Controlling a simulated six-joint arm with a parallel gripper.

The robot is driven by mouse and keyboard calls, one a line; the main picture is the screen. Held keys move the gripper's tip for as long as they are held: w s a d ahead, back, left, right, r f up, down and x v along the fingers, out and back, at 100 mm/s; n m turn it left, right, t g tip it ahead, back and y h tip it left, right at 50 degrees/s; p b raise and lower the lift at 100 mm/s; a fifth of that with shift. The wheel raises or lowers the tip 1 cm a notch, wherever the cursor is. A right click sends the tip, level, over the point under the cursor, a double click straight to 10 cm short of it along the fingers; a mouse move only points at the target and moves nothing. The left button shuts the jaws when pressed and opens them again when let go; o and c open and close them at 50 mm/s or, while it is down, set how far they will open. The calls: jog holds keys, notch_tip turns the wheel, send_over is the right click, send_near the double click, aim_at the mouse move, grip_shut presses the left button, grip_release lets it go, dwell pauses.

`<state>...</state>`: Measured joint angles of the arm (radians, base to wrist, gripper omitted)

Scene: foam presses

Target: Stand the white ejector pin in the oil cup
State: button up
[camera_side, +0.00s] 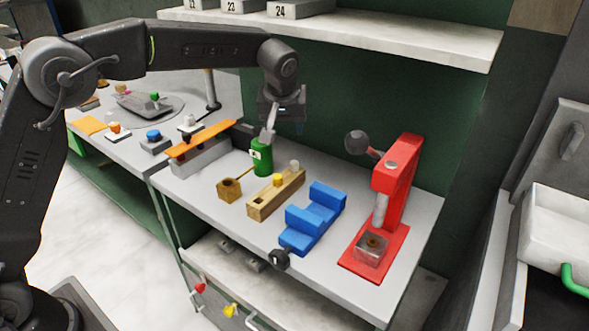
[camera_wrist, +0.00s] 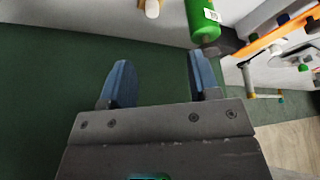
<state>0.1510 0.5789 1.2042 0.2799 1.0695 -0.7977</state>
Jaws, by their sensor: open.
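The white ejector pin (camera_side: 294,165) stands upright at the far end of a wooden block (camera_side: 264,206). Its pale end also shows at the top edge of the wrist view (camera_wrist: 152,9). A small brown cup with a dark opening (camera_side: 229,194), which looks like the oil cup, stands on the bench left of the block. A thin stick slants up from it toward the green bottle. My gripper (camera_side: 284,125) is open and empty, above and behind the block near the green bottle. Its two blue-grey fingers (camera_wrist: 160,70) are spread apart in the wrist view.
A green bottle (camera_side: 262,160) stands close to my gripper and also shows in the wrist view (camera_wrist: 202,20). A yellow pin (camera_side: 277,180) stands in the same block. A blue V-shaped fixture (camera_side: 312,220) and a red press (camera_side: 392,200) stand to the right. A shelf (camera_side: 340,37) hangs behind.

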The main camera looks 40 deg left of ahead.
notch_tip(320, 180, down, 3)
jog(key=w, duration=0.2)
send_over(294, 162)
jog(key=s+d, duration=0.2)
jog(key=s, duration=0.1)
jog(key=shift+n, duration=0.3)
jog(key=f, duration=0.6)
jog(key=shift+w+a+f, duration=0.25)
jog(key=shift+f, duration=0.15)
jog(key=shift+w+x, duration=0.15)
jog(key=shift+x, duration=1.25)
jog(key=shift+w+x, duration=0.15)
jog(key=shift+x, duration=1.2)
jog(key=shift+a+r, duration=0.1)
jog(key=c, duration=1)
